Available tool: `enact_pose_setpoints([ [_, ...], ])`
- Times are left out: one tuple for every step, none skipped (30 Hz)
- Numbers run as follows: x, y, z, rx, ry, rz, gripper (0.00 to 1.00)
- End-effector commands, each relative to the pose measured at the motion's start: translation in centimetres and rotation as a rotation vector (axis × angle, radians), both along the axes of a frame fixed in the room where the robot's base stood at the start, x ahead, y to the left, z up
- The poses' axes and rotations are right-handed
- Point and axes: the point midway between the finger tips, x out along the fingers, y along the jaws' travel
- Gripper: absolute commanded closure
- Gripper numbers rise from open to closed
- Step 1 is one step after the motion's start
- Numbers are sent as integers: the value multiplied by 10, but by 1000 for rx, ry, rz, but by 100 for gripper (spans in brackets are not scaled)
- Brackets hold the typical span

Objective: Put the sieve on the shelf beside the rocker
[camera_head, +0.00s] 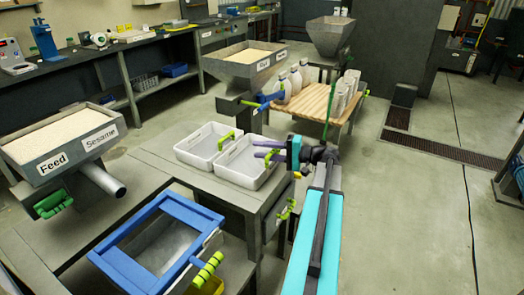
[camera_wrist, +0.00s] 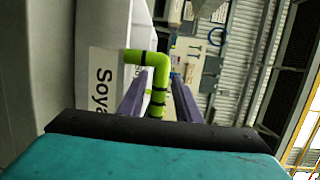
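A blue-framed rectangular piece (camera_head: 120,265) with a lime-green handle (camera_head: 207,268) looks like the sieve; it sits at the front left over a pale bin. My gripper (camera_head: 262,150) is away from it, up and to the right, at the right-hand white tray (camera_head: 234,174). In the wrist view my open purple fingers (camera_wrist: 158,84) straddle a lime-green bent handle (camera_wrist: 160,66) beside a pale wall labelled "Soya" (camera_wrist: 101,86). I see no clear grip on that handle. I cannot tell which thing is the rocker or which surface is the shelf.
A second white tray (camera_head: 196,152) stands to the left. A feed hopper labelled "Sesame" (camera_head: 99,136) is at left, another hopper (camera_head: 245,66) behind. A wooden-topped table (camera_head: 310,103) holds white bottles. Open floor (camera_head: 420,205) lies at right.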

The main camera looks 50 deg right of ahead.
Motion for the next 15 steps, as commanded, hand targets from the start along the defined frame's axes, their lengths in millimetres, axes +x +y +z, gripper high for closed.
enact_pose_setpoints([
  [0,0,0,0,0,0,69],
  [0,0,0,0,0,0,69],
  [-1,-1,0,0,0,0,69],
  [-2,-1,0,0,0,0,69],
  [-2,-2,0,0,0,-1,69],
  [-4,-2,1,0,0,-1,69],
  [-5,-3,1,0,0,-1,69],
  [-7,-4,1,0,0,-1,69],
  [-10,-6,1,0,0,-2,69],
  [-12,-7,1,0,0,-2,69],
  [-15,-9,2,0,-1,-2,69],
  [-20,-11,2,0,-1,-2,69],
  [-23,-13,2,0,-1,-2,69],
  [-26,-15,2,0,-1,-3,69],
  [-31,-17,3,0,-1,-3,69],
])
